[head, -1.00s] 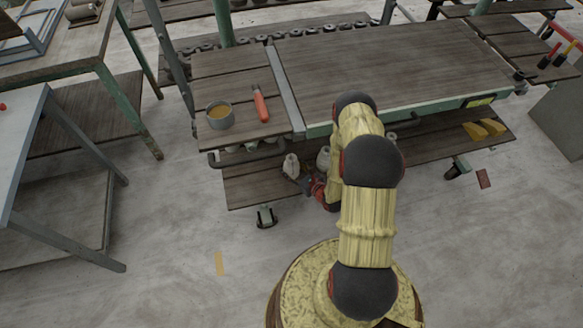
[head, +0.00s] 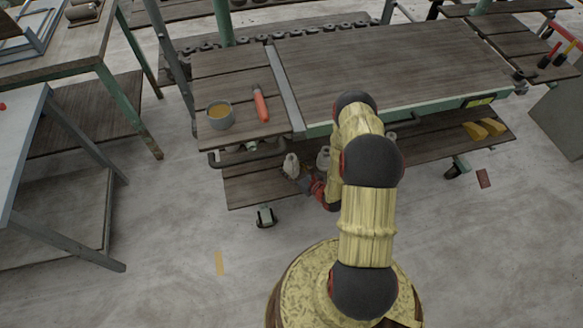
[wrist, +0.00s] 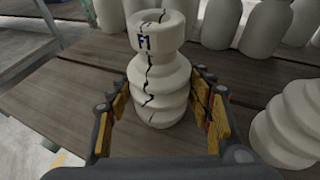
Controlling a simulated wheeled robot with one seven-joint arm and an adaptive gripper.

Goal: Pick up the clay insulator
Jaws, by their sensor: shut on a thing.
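The clay insulator (wrist: 158,75) is off-white, ribbed and upright, with a black crack line down its side and a dark mark on its upper collar. In the wrist view it stands between the two yellow-padded fingers of my gripper (wrist: 160,100), which is shut on it around the lower ribs. In the head view the insulator (head: 290,162) shows at the front of the cart's lower shelf, with my gripper (head: 302,181) at its lower right. I cannot tell whether its base touches the shelf.
More pale insulators (wrist: 225,22) stand behind, and a ribbed one (wrist: 290,125) is close on the right. The cart's wooden top (head: 390,65) overhangs the lower shelf (head: 245,188). A grey cup (head: 220,117) and an orange-handled tool (head: 261,104) lie on top.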

